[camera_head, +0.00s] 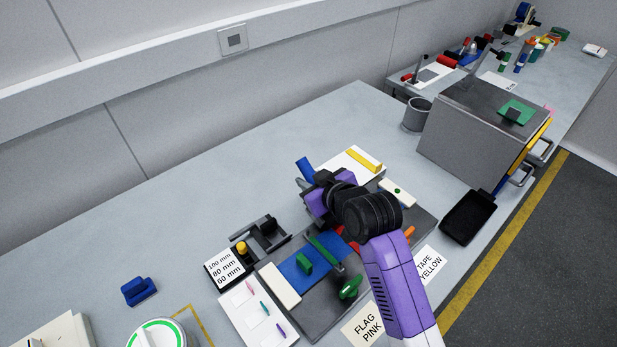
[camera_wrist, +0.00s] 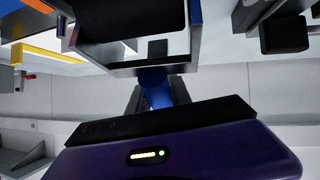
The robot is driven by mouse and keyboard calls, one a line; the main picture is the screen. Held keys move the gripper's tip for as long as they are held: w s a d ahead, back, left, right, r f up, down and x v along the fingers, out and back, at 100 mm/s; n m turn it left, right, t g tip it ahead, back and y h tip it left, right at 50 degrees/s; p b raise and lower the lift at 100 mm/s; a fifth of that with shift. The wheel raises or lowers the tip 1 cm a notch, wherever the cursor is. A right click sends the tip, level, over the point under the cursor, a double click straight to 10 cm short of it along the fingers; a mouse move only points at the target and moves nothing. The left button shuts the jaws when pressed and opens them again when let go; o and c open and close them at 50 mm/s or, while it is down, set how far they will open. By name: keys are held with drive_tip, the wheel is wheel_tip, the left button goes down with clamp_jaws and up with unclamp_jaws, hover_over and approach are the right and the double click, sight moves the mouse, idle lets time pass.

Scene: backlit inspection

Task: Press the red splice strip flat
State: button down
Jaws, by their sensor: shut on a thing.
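My gripper (camera_head: 314,197) is over the far part of the dark splicing board (camera_head: 322,305) in the head view. It is shut on the blue handle (camera_wrist: 158,92) of a roller, seen between the jaws in the wrist view. The roller's dark cylinder (camera_wrist: 130,20) sits in a grey metal frame. The handle's blue end (camera_head: 305,168) sticks out past my gripper in the head view. A blue web (camera_head: 297,268) lies on the board. Whether the roller touches anything is hidden.
A cream block (camera_head: 280,284), green clamps (camera_head: 349,288) and a white card with small flags (camera_head: 258,318) are close by. A black holder (camera_head: 262,234) stands at the left. A large grey box (camera_head: 472,140) and black tray (camera_head: 468,217) stand at the right. The left bench is mostly clear.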

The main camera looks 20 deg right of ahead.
drive_tip(key=shift+s+d+p, duration=0.2)
drive_tip(key=shift+s+p, duration=0.2)
drive_tip(key=shift+s, duration=0.35)
drive_tip(key=shift+s+d, duration=0.1)
drive_tip(key=shift+s, duration=0.1)
drive_tip(key=shift+s, duration=0.15)
idle(0.6)
drive_tip(key=shift+s+d+p, duration=0.15)
drive_tip(key=shift+s+p, duration=0.2)
drive_tip(key=shift+p, duration=0.05)
drive_tip(key=shift+s+d+p, duration=0.25)
drive_tip(key=shift+s+p, duration=0.1)
drive_tip(key=shift+s, duration=0.5)
idle(0.5)
drive_tip(key=shift+s+d, duration=0.1)
drive_tip(key=shift+s, duration=0.2)
drive_tip(key=shift+s+d+p, duration=0.3)
drive_tip(key=shift+s+p, duration=0.2)
drive_tip(key=shift+s, duration=0.35)
idle(0.6)
drive_tip(key=shift+s+d, duration=0.1)
drive_tip(key=shift+s, duration=0.2)
drive_tip(key=shift+f, duration=0.1)
